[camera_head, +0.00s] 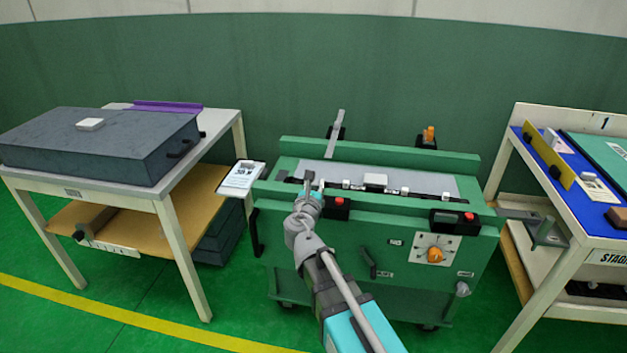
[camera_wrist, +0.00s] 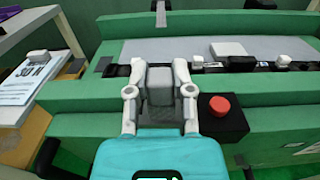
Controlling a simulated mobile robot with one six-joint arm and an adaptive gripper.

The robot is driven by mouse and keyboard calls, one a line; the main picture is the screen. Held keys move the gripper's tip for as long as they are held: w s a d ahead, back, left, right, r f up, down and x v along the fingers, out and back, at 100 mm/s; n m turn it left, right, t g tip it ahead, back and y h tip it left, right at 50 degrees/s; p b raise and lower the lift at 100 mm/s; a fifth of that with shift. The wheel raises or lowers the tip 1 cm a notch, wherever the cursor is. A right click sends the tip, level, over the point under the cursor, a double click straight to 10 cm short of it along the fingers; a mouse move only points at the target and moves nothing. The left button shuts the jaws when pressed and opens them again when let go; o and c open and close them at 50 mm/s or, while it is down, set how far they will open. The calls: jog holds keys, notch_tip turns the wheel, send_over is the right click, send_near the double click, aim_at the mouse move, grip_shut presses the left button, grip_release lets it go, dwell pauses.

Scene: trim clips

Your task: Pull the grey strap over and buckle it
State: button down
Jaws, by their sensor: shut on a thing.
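The grey strap (camera_head: 335,134) shows as a narrow band at the black mount behind the green bench; its lower end meets the rear rail. In the wrist view a short length of it (camera_wrist: 160,13) shows at the top. My gripper (camera_head: 309,181) is over the bench's front left, shut on a grey block-like piece (camera_wrist: 160,86). I cannot tell whether this piece is the strap's end; no band shows between them.
An orange piece (camera_head: 429,134) stands at the back right. Small clips and a white block (camera_head: 375,180) lie along the grey panel. Tables (camera_head: 65,184) stand on both sides.

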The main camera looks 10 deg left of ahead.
jog(key=shift+s, duration=0.4)
jog(key=c, duration=0.6)
grip_release()
jog(key=shift+s, duration=0.15)
jog(key=shift+o, duration=0.6)
jog(key=s, duration=0.7)
jog(key=shift+a, duration=0.2)
jog(key=shift+s, duration=0.1)
